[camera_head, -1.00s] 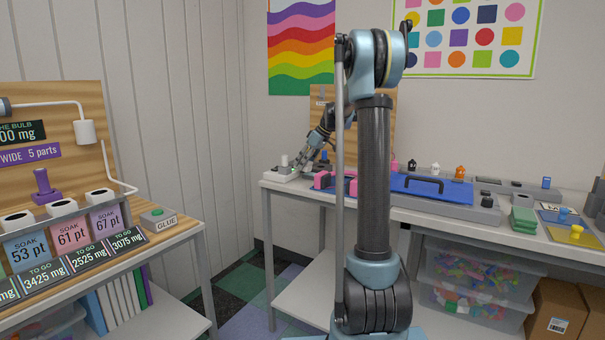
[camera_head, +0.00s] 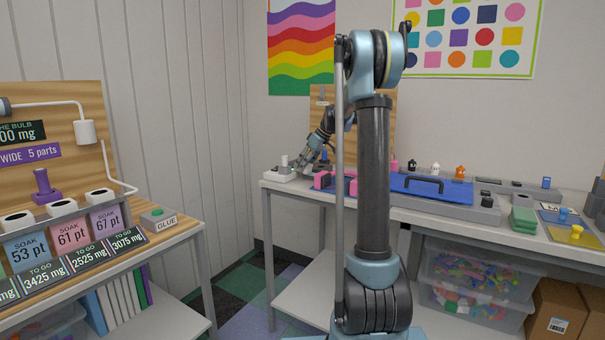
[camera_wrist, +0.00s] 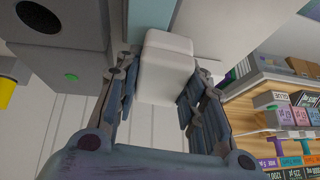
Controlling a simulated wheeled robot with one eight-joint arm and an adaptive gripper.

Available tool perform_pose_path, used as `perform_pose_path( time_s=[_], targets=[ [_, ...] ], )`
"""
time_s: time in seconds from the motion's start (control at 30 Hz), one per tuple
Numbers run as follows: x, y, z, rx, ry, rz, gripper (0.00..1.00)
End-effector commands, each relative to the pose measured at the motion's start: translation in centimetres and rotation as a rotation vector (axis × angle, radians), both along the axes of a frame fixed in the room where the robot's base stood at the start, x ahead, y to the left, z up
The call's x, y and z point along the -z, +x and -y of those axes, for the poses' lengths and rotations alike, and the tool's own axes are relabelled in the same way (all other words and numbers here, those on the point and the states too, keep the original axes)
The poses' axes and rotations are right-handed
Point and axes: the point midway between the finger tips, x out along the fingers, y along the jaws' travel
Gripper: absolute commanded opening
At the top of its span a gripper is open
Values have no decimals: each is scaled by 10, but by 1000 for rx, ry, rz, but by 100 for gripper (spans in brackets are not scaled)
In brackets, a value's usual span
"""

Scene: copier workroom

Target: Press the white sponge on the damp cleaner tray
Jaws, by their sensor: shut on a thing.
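In the wrist view my gripper (camera_wrist: 160,72) is shut on the white sponge (camera_wrist: 166,62), a pale block held between both fingers. The sponge's far end lies against or close to a pale teal surface (camera_wrist: 190,14). It may be the damp cleaner tray, but I cannot tell for sure, nor whether they touch. In the head view my gripper (camera_head: 306,160) is small, at the left end of the back bench, just beside a white box (camera_head: 281,175) with a white knob. The sponge cannot be made out there.
Pink blocks (camera_head: 322,180) and a blue board with a black handle (camera_head: 432,189) lie right of my gripper on the bench. A green stack (camera_head: 524,219) is farther right.

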Motion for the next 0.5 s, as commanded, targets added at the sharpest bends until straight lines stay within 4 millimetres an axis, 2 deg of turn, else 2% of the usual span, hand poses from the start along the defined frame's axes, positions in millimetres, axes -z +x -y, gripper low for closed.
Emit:
perform_pose_path(
  time_s=[0.37, 0.5],
  targets=[
    [0, 0, 0, 0, 0, 0, 18],
    [-8, 0, 0, 0, 0, 0, 18]
  ],
)
